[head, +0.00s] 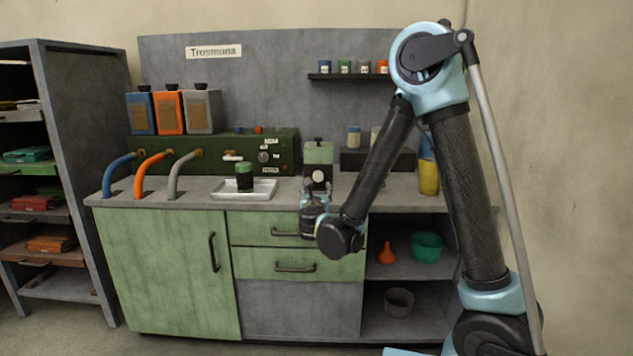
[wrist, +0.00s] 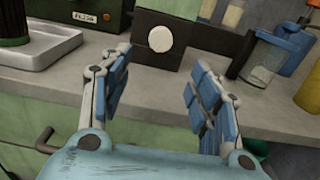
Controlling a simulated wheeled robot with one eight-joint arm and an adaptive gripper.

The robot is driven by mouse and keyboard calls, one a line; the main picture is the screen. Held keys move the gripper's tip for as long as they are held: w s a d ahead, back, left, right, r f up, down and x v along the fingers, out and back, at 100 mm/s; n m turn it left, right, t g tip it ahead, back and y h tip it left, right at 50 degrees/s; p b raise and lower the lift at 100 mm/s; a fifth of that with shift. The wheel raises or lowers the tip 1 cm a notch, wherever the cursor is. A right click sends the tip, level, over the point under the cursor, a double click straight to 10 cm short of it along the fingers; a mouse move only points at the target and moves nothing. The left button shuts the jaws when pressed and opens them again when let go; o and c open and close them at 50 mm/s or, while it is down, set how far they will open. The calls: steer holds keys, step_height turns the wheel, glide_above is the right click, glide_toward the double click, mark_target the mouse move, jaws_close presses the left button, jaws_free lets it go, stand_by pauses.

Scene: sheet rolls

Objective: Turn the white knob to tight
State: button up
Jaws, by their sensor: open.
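A small pale round knob (head: 263,157) sits on the front of the long green panel, with little white labels around it too small to read. A white round disc (head: 318,176) is on the front of the dark and green box to its right. The disc also shows in the wrist view (wrist: 160,39), beyond the fingertips; I cannot tell whether it turns. My gripper (head: 314,186) is open and empty in front of the counter edge below this box. In the wrist view its blue-padded fingers (wrist: 158,68) stand wide apart, touching nothing.
A white tray (head: 262,194) with a dark green cup (head: 244,176) stands left of my gripper. Blue, orange and grey hoses (head: 149,170) curve down to the counter at left. A clear jar (wrist: 262,60) and a yellow container (head: 428,178) stand at right.

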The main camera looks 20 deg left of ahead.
mark_target(318, 178)
steer(key=x, duration=1.4)
steer(key=shift+w, duration=0.25)
